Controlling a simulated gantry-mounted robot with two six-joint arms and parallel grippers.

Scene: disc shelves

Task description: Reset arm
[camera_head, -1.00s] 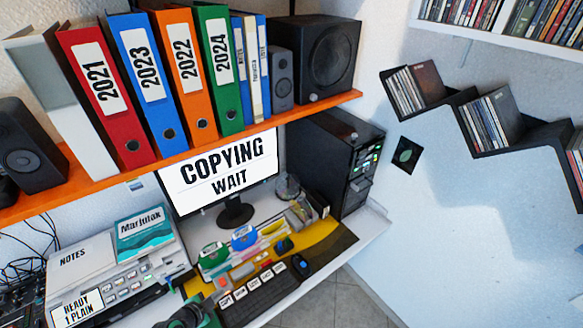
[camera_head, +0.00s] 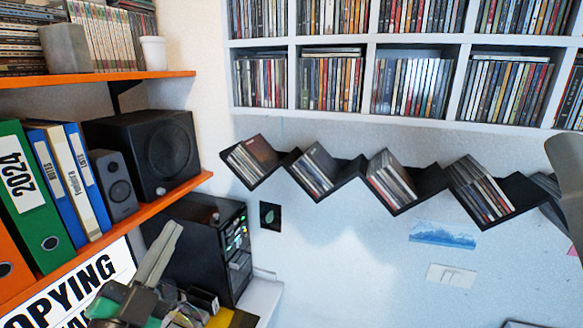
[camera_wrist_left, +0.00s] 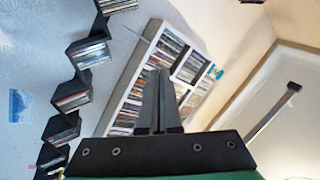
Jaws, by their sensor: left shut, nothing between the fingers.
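My left gripper (camera_head: 174,232) shows at the lower left of the head view, in front of the black computer tower (camera_head: 195,250). Its grey fingers are together and point up and to the right, with nothing between them. In the left wrist view the two fingers (camera_wrist_left: 158,78) lie side by side, shut and empty, with the white disc shelf (camera_wrist_left: 135,95) behind them.
A zigzag black shelf (camera_head: 350,172) holds discs along the wall, below the white disc shelf (camera_head: 365,120). An orange shelf (camera_head: 190,188) carries binders and speakers at left. A grey rounded object (camera_head: 568,180) stands at the right edge.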

